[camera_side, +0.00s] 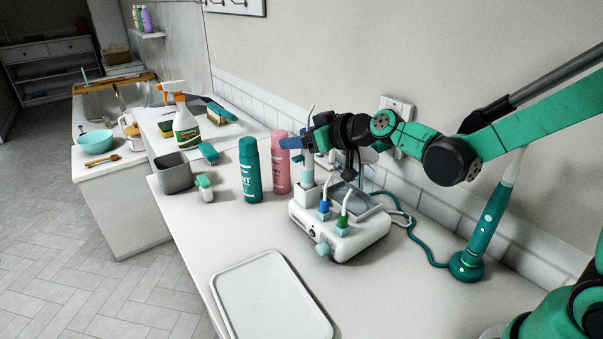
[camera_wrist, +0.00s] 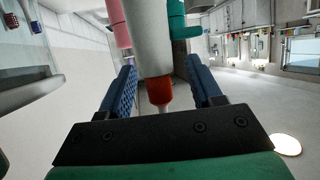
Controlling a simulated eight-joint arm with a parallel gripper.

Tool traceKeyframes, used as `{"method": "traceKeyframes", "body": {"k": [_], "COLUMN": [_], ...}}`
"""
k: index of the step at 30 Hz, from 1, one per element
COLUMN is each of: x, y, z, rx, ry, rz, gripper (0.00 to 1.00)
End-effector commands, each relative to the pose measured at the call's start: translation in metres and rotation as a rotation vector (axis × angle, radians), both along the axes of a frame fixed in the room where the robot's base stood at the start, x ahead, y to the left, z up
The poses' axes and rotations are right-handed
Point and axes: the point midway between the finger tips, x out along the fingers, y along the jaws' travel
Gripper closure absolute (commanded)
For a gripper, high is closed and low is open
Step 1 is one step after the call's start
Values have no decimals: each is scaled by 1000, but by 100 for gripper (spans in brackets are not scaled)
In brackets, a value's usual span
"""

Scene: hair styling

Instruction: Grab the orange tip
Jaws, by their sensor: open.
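The orange tip (camera_wrist: 160,92) shows in the wrist view as an orange collar with a pale thin end, at the end of a pale grey cylinder (camera_wrist: 150,45). It is between the two blue fingers of my gripper (camera_wrist: 163,88), with a visible gap on each side. In the side view my gripper (camera_side: 304,143) is beside an upright pale handle above the white device. A thin white nozzle (camera_side: 311,112) rises just above the fingers there. The orange part is hidden in the side view.
The white device (camera_side: 340,245) also bears a blue tip (camera_side: 324,208) and a green tip (camera_side: 343,222). Teal (camera_side: 250,170) and pink (camera_side: 281,160) bottles stand close at left. A white tray (camera_side: 270,300) lies in front. A teal corded tool (camera_side: 490,220) stands at right.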

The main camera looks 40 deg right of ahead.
Motion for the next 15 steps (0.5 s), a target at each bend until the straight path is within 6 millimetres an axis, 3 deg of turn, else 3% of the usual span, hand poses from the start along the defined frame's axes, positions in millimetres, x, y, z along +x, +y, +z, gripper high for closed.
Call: {"method": "traceKeyframes", "body": {"k": [9,15], "x": [2,2], "y": [1,1], "z": [-1,-1], "rx": [0,0], "ry": [1,1], "rz": [0,0], "gripper": [42,98]}}
